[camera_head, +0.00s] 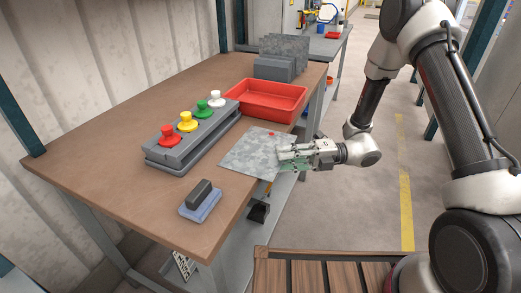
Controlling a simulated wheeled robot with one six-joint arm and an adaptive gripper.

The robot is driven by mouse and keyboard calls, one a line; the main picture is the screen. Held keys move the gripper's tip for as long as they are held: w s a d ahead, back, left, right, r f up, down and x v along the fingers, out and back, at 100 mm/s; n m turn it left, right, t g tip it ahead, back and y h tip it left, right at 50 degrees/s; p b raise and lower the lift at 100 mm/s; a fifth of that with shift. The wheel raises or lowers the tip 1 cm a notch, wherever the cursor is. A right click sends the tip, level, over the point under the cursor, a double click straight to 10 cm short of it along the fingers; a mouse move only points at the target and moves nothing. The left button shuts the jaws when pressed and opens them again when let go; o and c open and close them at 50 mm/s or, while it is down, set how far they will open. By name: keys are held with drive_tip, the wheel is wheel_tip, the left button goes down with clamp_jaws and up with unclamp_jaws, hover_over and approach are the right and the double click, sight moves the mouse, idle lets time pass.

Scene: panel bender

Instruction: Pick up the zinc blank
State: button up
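A flat grey mottled sheet, which looks like the zinc blank (248,153), lies at the right edge of the workbench, with a small red mark near its far edge. Its right side reaches out to the bench edge. My gripper (287,157) comes in from the right, with its fingers at the sheet's right edge and overlapping it in the picture. A greenish patch shows by the fingers. I cannot tell whether the fingers are closed on the sheet or only around or above it.
On the wooden bench (110,115) stand a red tray (268,112), a grey block with coloured knobs (187,145), and a blue-grey block with a dark handle (201,209). Similar grey sheets (288,45) stand in a rack behind. Open floor lies to the right.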

drive_tip(key=shift+a, duration=0.15)
clamp_jaws()
drive_tip(key=shift+r, duration=0.1)
drive_tip(key=s+d+r, duration=0.1)
drive_tip(key=d+r, duration=0.1)
drive_tip(key=r, duration=0.7)
drive_tip(key=d+r, duration=0.2)
drive_tip(key=r, duration=0.7)
drive_tip(key=shift+s+d, duration=0.35)
drive_tip(key=shift+s, duration=0.05)
drive_tip(key=shift+w+f, duration=0.1)
